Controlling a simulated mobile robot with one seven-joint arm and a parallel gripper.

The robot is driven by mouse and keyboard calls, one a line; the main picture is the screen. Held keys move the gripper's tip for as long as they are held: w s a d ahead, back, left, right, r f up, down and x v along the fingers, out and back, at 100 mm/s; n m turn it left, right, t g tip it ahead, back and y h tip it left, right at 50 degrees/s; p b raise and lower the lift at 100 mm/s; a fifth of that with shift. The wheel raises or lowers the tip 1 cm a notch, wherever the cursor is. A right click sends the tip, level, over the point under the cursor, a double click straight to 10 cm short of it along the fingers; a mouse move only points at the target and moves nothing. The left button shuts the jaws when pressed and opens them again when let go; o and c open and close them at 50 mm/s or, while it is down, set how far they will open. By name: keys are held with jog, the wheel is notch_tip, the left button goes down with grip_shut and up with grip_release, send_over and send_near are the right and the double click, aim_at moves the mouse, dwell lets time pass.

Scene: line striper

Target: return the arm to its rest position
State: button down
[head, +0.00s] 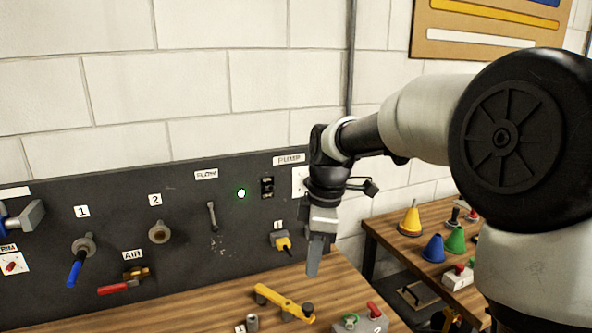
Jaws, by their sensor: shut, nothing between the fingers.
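My arm reaches in from the right in the head view, with its forearm level and its wrist bent down. My gripper (316,262) points downward in front of the dark panel's right end, above the wooden bench. Its fingers are together and hold nothing. It appears apart from the panel and the bench top.
The dark panel (190,262) carries a blue-handled valve (76,266), a red-handled valve (120,287), a lit green lamp (241,193) and a yellow plug (282,241). Cones (433,248) stand on a right-hand table.

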jog(key=s+d+r+m+t+h, duration=0.1)
jog(key=s+d+r+m+t, duration=0.4)
jog(key=s+r+m, duration=0.5)
jog(key=s+d+f+m, duration=0.1)
jog(key=s+d+m, duration=0.1)
jog(key=s, duration=0.3)
jog(key=s+d+f+m+p, duration=0.1)
jog(key=s+d+f+m, duration=0.1)
jog(key=s+m, duration=0.3)
jog(key=shift+s+d+f+m, duration=0.25)
jog(key=shift+s+d, duration=0.3)
jog(key=shift+d, duration=0.3)
jog(key=shift+a, duration=0.15)
